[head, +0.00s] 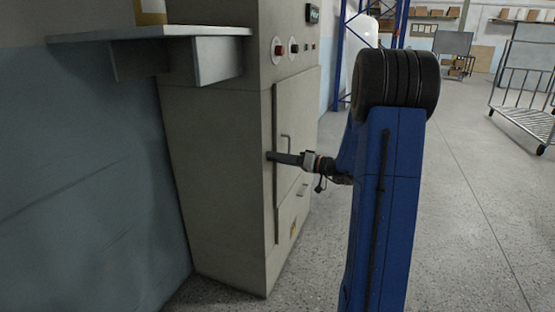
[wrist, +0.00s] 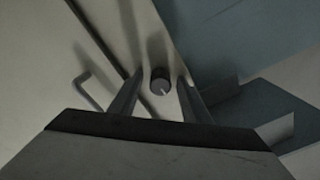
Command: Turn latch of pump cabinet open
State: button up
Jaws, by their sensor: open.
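The pump cabinet (head: 220,170) is a tall grey-beige box with a door (head: 297,150) on its right-hand face. In the wrist view, the latch (wrist: 160,81) is a small dark round knob with a pale line on its face. My gripper (wrist: 160,90) is open, with one finger on each side of the knob and a gap showing on both sides. In the head view, my gripper (head: 273,156) reaches the door's near edge, and the knob is hidden there. I cannot tell how deep the fingers reach around it.
A bent door handle (wrist: 92,90) is left of the fingers in the wrist view. A wall shelf (head: 150,32) juts out left of the cabinet. Red and black controls (head: 285,49) are above the door. A wire cart (head: 525,100) stands far right. The floor on the right is open.

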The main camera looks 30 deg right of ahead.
jog(key=c, duration=1)
jog(key=shift+c, duration=0.2)
jog(key=shift+m, duration=0.3)
jog(key=m, duration=0.3)
jog(key=shift+m, duration=0.4)
jog(key=m, duration=0.4)
jog(key=shift+f, duration=0.1)
jog(key=m, duration=0.5)
jog(key=shift+m, duration=2.2)
